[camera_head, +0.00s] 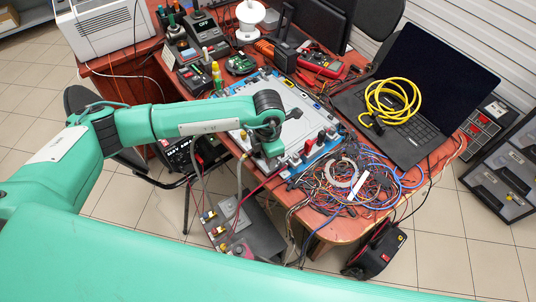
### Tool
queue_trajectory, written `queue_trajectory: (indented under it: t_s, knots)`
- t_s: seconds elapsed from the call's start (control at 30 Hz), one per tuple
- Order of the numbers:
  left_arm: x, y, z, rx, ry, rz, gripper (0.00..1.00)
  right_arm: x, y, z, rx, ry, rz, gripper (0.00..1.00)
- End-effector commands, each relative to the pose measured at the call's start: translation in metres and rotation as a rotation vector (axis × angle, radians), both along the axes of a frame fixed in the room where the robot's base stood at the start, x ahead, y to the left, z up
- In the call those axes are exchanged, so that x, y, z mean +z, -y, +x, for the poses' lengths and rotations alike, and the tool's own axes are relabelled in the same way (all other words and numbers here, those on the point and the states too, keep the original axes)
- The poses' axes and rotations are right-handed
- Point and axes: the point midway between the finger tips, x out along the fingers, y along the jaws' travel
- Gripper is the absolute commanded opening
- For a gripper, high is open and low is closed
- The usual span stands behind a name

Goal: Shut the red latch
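A light board with blue edges (304,110) lies on the red-brown table. My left arm reaches in from the left over the board. My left gripper (270,158) points down at the board's near edge, just left of the red parts. Its fingers are small and partly hidden by the wrist, so their opening is unclear. My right gripper is out of view.
A tangle of cables (345,190) covers the table right of the board. Behind it are a laptop (440,85) with a yellow cable coil (392,100) on it. Tools and a red multimeter (320,62) crowd the back. Hoses run down to a grey unit (250,225) below the table edge.

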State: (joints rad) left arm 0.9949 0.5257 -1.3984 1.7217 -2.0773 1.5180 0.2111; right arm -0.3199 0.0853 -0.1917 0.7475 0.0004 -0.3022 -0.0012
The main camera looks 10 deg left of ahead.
Motion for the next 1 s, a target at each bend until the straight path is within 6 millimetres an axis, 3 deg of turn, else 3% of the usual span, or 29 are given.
queue_trajectory:
  t_s: [0.17,0.5,0.7,1.0]
  knots:
    - [0.015,0.0,0.002,0.001,0.004,-0.002,0.4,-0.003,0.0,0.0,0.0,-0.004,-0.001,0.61]
    - [0.089,0.0,0.001,-0.001,0.006,-0.002,0.4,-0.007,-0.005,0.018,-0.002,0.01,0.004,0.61]
    - [0.123,0.0,0.001,0.0,0.003,-0.001,0.4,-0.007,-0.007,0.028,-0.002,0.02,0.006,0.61]
    - [0.138,0.0,0.0,0.0,0.001,-0.001,0.4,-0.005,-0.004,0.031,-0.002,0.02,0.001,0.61]
